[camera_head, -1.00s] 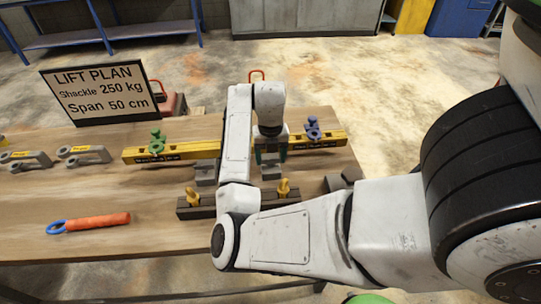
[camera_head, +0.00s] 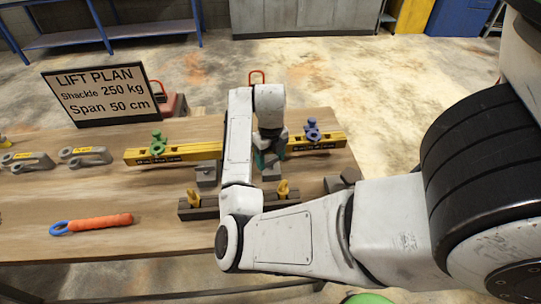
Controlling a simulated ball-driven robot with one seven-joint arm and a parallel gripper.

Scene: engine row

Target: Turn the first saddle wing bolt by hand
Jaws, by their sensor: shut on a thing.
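A yellow beam (camera_head: 190,152) lies across the bench, with a green fitting (camera_head: 157,142) on its left part and a purple-blue fitting (camera_head: 312,131) on its right part. My gripper (camera_head: 269,163) points down at the beam between these two, right of its middle. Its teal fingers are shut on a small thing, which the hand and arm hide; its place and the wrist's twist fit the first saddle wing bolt. I cannot see the bolt's wings. Grey blocks (camera_head: 206,181) stand under the beam.
A dark bar (camera_head: 236,205) with yellow pegs lies in front, partly behind my arm. An orange-handled tool (camera_head: 100,221) and grey shackles (camera_head: 85,156) lie left. A lift plan sign (camera_head: 105,93) stands behind.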

